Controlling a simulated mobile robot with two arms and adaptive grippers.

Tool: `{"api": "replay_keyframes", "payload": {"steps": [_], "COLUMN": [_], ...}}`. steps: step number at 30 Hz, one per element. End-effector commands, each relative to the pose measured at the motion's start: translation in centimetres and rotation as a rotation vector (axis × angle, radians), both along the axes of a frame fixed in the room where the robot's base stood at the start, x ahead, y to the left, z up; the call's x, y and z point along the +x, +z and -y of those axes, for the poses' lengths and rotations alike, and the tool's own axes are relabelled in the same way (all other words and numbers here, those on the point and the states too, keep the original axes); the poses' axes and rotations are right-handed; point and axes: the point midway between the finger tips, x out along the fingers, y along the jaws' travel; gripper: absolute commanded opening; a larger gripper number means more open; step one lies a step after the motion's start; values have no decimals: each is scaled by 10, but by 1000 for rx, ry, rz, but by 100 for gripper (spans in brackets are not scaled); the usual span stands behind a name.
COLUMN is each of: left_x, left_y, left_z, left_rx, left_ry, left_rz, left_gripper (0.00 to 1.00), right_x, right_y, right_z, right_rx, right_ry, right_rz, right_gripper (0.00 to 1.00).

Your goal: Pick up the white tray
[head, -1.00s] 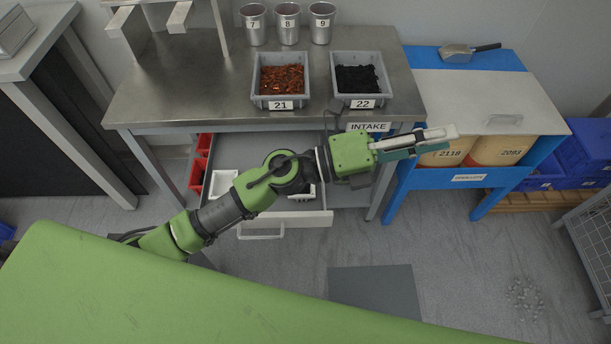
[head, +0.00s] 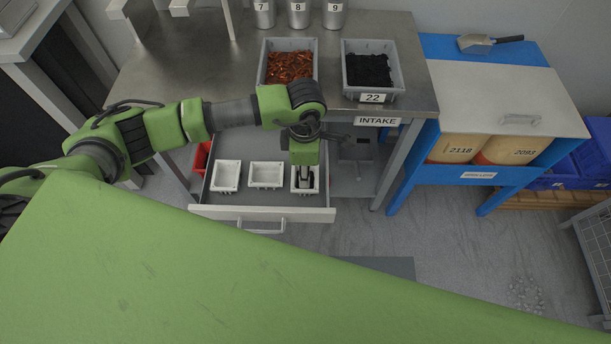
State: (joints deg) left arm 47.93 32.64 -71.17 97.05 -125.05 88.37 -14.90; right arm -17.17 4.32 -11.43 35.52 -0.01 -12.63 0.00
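Three white trays lie in a row in the open drawer (head: 240,212) below the steel table. The left tray (head: 226,176) and the middle tray (head: 265,174) are in clear view. The right tray (head: 313,190) is partly hidden by my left gripper (head: 305,184), which points down at it from above. The fingertips are at or inside this tray; whether they touch it is unclear. The fingers are too small and dark to tell open from shut. My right gripper is not in view.
On the steel table (head: 200,62) stand a bin of copper-coloured pieces (head: 289,67), a bin of black material (head: 368,70) and several metal cups (head: 299,14). A blue-framed bench (head: 430,110) stands at the right. My green body covers the lower left.

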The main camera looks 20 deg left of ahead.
Motion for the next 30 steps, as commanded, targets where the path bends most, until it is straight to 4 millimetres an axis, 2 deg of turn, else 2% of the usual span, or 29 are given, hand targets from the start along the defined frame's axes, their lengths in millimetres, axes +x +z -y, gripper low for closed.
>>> {"api": "replay_keyframes", "payload": {"steps": [4, 13, 18, 21, 30], "left_x": [-1, -1, -1, 0, 0], "left_y": [-26, -49, -73, -86, -94], "left_z": [1, 1, 0, -1, -1], "left_rx": [-2, -2, -3, -4, -4], "left_ry": [1, 0, 0, 2, 0], "left_rz": [-3, -1, -3, -2, 0], "left_gripper": [28, 28, 28, 28, 28], "right_x": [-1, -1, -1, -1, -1], "right_y": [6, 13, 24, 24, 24], "right_z": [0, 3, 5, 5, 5], "right_rx": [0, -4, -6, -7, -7], "right_ry": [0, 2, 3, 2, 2], "right_rz": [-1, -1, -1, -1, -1], "right_gripper": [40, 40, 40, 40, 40]}}
